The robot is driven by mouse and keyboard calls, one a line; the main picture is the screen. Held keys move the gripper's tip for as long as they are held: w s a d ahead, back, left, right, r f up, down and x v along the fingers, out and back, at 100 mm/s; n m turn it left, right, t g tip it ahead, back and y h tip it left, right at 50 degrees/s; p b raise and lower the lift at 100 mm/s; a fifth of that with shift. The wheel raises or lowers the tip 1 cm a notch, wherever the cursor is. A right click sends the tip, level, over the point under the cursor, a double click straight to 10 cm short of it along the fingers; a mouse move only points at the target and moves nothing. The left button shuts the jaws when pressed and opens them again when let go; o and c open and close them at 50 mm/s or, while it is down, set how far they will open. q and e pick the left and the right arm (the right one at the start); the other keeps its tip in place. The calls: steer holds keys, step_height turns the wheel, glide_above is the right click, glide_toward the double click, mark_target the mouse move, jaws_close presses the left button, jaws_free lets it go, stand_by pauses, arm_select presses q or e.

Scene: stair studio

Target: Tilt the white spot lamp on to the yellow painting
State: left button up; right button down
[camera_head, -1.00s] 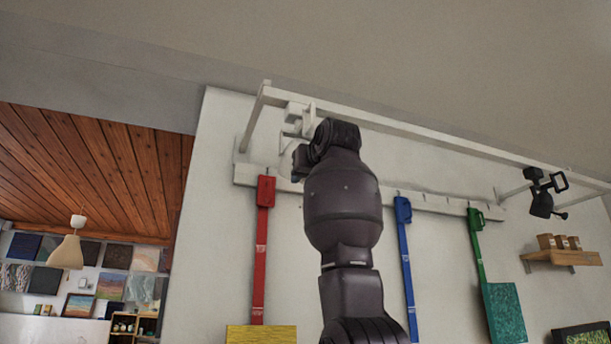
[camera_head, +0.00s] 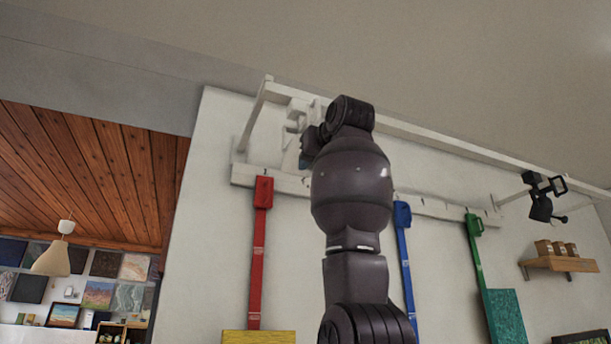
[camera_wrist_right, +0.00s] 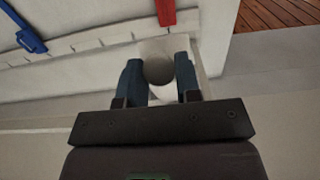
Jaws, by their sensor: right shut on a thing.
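The white spot lamp (camera_head: 297,112) hangs at the left end of the white rail, partly hidden behind my right wrist. My right gripper (camera_head: 304,148) is up at the lamp, its fingers mostly hidden by my arm in the head view. In the right wrist view, the two blue-grey fingers of my right gripper (camera_wrist_right: 159,78) are on either side of the lamp's round grey and white body (camera_wrist_right: 159,70) and shut on it. The yellow painting (camera_head: 258,337) shows only its top edge at the bottom of the head view, below the red strap. My left gripper is not in view.
The white rail (camera_head: 440,143) runs right to a black spot lamp (camera_head: 541,205). Red (camera_head: 259,240), blue (camera_head: 404,240) and green (camera_head: 474,240) straps hang from a wall board. A green painting (camera_head: 505,317) and a wooden shelf (camera_head: 560,264) are at right.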

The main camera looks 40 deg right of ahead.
steer(key=shift+s+a+r, duration=0.15)
steer(key=shift+s+r, duration=0.2)
steer(key=shift+r, duration=0.2)
steer(key=c, duration=1.3)
jaws_free()
steer(key=o, duration=0.5)
steer(key=shift+s+a, duration=0.1)
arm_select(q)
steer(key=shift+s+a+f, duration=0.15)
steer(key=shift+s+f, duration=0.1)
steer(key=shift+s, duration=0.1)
arm_select(e)
steer(key=shift+f, duration=0.1)
steer(key=shift+w, duration=0.2)
steer(key=shift+s, duration=0.15)
arm_select(q)
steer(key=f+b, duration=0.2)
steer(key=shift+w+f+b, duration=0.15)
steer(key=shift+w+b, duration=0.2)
steer(key=shift+b, duration=0.05)
arm_select(e)
steer(key=v, duration=1)
steer(key=shift+s, duration=0.35)
